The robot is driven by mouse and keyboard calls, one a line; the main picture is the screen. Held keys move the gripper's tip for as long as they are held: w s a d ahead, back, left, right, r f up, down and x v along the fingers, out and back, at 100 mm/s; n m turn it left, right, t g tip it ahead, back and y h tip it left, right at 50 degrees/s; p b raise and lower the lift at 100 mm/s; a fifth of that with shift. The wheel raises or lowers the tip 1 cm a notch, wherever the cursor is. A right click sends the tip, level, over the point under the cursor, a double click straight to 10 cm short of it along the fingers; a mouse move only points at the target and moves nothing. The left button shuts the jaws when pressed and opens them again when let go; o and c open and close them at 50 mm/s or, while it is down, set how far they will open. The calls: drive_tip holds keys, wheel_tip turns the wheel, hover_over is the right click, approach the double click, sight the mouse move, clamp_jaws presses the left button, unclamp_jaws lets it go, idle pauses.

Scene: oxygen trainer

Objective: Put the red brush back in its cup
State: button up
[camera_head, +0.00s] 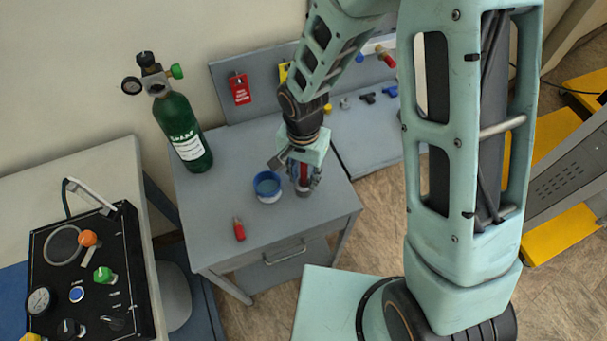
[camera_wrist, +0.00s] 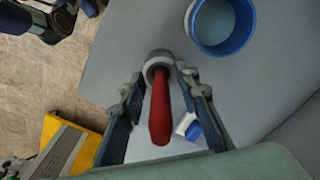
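The red brush (camera_wrist: 160,108) stands roughly upright, with its red handle toward the wrist camera and a pale round head at the lower end. It also shows in the head view (camera_head: 303,172), partly covered by my gripper. My gripper (camera_wrist: 162,84) points down around the brush, one finger on each side. Narrow gaps show between the fingers and the handle, so it looks open. Whether the brush head touches the table cannot be told. The blue cup (camera_head: 256,192) stands on the grey table just left of my gripper; in the wrist view its blue rim (camera_wrist: 191,30) is at upper right.
A small red item (camera_head: 239,229) lies near the table's front. A green gas cylinder (camera_head: 182,130) stands at the back left. A blue-and-white piece (camera_wrist: 188,127) shows beside the right finger. A control panel (camera_head: 95,265) is at far left.

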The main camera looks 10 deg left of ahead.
wheel_tip(320, 180, up, 12)
drive_tip(key=shift+r, duration=0.15)
idle(0.4)
idle(0.4)
